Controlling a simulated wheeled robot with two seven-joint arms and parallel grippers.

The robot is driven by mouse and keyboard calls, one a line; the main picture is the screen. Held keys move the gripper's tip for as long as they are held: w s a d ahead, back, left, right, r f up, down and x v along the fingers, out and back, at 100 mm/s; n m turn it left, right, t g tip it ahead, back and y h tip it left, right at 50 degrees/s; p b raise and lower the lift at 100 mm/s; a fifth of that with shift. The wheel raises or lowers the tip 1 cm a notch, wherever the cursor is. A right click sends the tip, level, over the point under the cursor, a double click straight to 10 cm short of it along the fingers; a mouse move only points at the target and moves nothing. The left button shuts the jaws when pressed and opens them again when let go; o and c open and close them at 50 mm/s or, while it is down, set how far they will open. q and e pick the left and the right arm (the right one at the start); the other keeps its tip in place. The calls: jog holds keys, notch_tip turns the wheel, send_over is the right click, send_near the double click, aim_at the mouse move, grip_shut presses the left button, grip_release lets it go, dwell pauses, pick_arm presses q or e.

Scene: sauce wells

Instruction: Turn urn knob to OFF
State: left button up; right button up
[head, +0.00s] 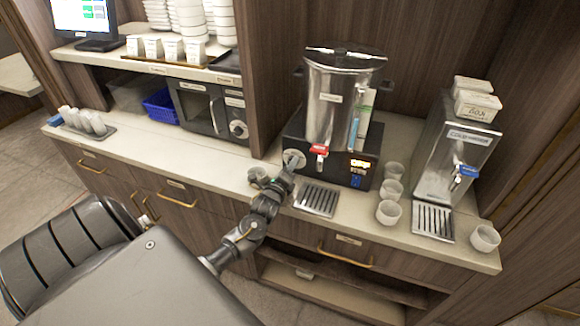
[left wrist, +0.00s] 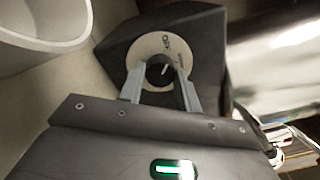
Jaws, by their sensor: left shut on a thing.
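The steel urn (head: 328,105) stands on a black base (head: 300,128) on the counter. Its knob sits on a round white dial (head: 294,159) at the left part of the base front. In the left wrist view the knob (left wrist: 159,71) is black with a pale pointer line, at the middle of the dial (left wrist: 146,49). Small lettering on the dial is hard to read; one word near the top looks like OFF. My left gripper (head: 290,171) is at the dial, its fingers (left wrist: 160,78) shut on the knob from both sides. My right gripper is not in view.
The urn has a red-handled tap (head: 319,150) above a drip tray (head: 316,199). Several cups (head: 388,212) stand to its right, beside a second dispenser (head: 455,155) with a blue tap. A microwave (head: 212,108) is left.

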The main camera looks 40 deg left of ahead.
pick_arm(q)
jog(key=shift+n, duration=1.1)
jog(key=o, duration=1)
jog(key=shift+s+d+f, duration=0.1)
jog(key=shift+s, duration=0.2)
jog(key=b+v, duration=0.2)
jog(key=v, duration=0.8)
jog(key=shift+d, duration=0.15)
